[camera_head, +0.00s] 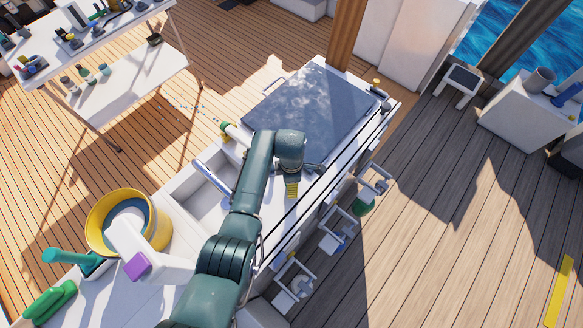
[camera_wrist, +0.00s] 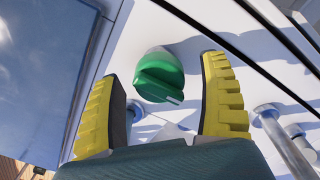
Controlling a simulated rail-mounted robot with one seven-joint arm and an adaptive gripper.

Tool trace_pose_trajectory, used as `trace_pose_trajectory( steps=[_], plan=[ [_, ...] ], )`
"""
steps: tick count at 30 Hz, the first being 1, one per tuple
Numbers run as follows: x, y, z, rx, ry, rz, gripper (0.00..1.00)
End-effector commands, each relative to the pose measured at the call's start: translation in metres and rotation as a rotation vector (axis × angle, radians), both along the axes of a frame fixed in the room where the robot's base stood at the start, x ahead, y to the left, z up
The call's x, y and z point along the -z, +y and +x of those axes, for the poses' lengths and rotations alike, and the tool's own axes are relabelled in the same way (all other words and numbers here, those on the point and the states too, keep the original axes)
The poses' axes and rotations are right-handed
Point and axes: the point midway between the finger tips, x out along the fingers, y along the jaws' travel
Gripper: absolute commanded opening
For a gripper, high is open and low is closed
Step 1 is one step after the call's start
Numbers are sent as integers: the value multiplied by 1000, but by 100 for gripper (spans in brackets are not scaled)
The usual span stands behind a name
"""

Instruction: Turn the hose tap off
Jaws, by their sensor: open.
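A green round knob (camera_wrist: 158,76) with a raised grip bar and a white pointer line sits on a white panel in the wrist view. It looks like the hose tap. The white line points to the lower right. My gripper (camera_head: 292,189) is open, with ridged yellow fingers. In the wrist view, one finger is on each side of the knob, with visible gaps. Whether the fingertips reach down to the knob's depth I cannot tell. In the head view the knob cannot be made out; my arm and gripper cover that area.
A large dark hatch cover (camera_head: 310,112) lies beyond my gripper. Metal pipe fittings (camera_wrist: 270,115) stand right of the knob in the wrist view. A yellow bucket (camera_head: 100,222) stands at the left. Small racks (camera_head: 338,228) hang along the right side. The deck at the right is mostly clear.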

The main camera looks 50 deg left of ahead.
Motion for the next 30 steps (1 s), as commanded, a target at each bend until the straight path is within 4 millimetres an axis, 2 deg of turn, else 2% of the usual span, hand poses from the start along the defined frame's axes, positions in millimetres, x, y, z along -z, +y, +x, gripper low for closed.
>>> trace_pose_trajectory(
  steps=[5,15,23,30],
  plan=[
    [-1,0,0,0,-1,1,75],
    [-1,0,0,0,-1,1,10],
    [-1,0,0,21,0,0,9],
    [-1,0,0,127,0,0,9]
  ],
)
